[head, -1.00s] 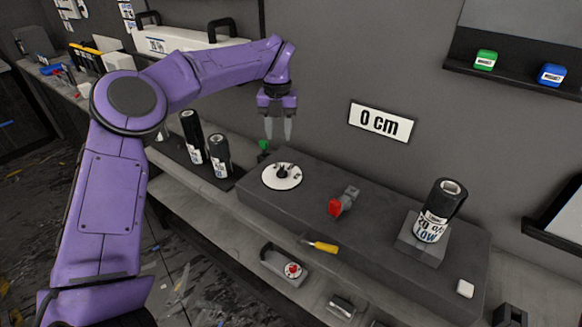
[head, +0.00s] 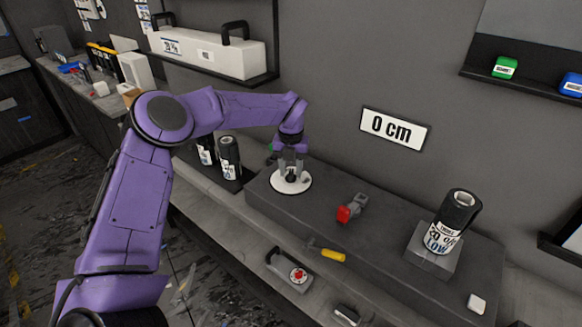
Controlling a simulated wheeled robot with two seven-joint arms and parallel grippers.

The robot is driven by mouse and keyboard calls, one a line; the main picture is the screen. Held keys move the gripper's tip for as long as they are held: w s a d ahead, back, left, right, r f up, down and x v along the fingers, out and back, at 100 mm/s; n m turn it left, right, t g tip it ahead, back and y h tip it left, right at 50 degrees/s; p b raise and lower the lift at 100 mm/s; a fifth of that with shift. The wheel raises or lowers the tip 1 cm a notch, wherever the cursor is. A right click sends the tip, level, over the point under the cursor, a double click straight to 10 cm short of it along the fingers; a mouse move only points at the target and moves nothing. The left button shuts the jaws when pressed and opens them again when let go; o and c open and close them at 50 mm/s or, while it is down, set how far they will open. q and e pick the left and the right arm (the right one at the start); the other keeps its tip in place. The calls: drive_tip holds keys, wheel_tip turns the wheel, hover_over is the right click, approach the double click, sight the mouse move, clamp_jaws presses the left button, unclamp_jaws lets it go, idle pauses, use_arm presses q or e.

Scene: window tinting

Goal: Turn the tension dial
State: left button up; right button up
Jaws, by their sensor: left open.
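The tension dial (head: 292,186) is a round white disc with a dark knob in its middle, on top of the left end of the dark grey machine block (head: 390,232). My left gripper (head: 291,176) points straight down over the dial. Its two fingers are apart, one on each side of the knob. I cannot tell whether they touch it. My left arm comes in from the left and bends down at the wrist. My right gripper is not in view.
A red-handled lever (head: 346,213) stands right of the dial. A black film roll (head: 452,215) stands on a grey pedestal further right. A sign (head: 394,129) on the wall reads 0 cm. A yellow-handled tool (head: 331,255) lies at the front. Black rolls (head: 229,158) stand behind my forearm.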

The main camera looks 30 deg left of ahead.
use_arm(q)
clamp_jaws()
drive_tip(key=n+b, duration=0.2)
drive_tip(key=b, duration=0.1)
drive_tip(key=shift+f+n, duration=0.15)
drive_tip(key=shift+n, duration=0.15)
drive_tip(key=n+b, duration=0.2)
drive_tip(key=shift+b, duration=0.3)
drive_tip(key=shift+n+b, duration=0.35)
drive_tip(key=shift+n, duration=0.35)
drive_tip(key=shift+r, duration=0.25)
unclamp_jaws()
